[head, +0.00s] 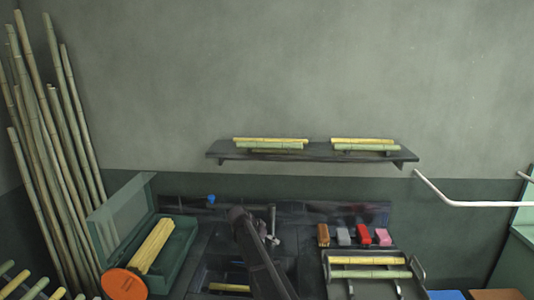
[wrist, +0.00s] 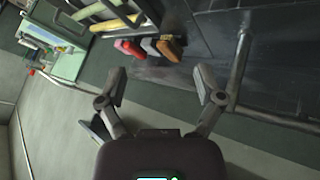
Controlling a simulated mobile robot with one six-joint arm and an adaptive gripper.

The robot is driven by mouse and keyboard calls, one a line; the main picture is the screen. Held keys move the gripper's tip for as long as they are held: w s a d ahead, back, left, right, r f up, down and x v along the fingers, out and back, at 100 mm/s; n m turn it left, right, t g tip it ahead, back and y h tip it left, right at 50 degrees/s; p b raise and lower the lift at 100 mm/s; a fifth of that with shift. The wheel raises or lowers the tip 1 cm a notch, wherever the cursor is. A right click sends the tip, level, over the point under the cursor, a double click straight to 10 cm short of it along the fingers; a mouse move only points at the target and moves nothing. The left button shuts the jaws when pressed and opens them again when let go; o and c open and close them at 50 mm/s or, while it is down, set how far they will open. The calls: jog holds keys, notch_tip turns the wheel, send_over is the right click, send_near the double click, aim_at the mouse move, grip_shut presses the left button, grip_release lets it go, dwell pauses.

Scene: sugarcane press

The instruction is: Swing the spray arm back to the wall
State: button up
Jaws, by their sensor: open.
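A grey metal pipe, which looks like the spray arm (wrist: 239,62), runs down the right side of the wrist view, out over the dark counter. It meets another grey pipe along the wall near my right finger. In the head view a short grey upright fitting (head: 272,222) beside my dark arm seems to be part of it. My gripper (wrist: 160,82) is open, its two fingers spread wide with nothing between them. The right finger is close to the pipe; I cannot tell whether they touch.
Brown, grey, red and pink blocks (head: 363,235) stand at the counter's back right. A wall shelf (head: 222,152) holding cane pieces is above. A green box (head: 181,253) of yellow cane and tall poles (head: 75,130) are left. A white rail (head: 470,204) is right.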

jog(key=s+d+f+n+g+y+b, duration=0.1)
jog(key=s+d, duration=0.4)
jog(key=s, duration=0.5)
jog(key=s+d+f+n+g+y+b, duration=0.1)
jog(key=s+d+f, duration=0.4)
jog(key=s, duration=0.6)
jog(key=s+d+f+n+g+y+b, duration=0.1)
jog(key=s+d+f+n+y+b, duration=0.2)
jog(key=s, duration=0.8)
jog(key=d+f+n+y, duration=0.1)
jog(key=d+y, duration=0.1)
jog(key=d, duration=0.1)
jog(key=shift+d, duration=0.15)
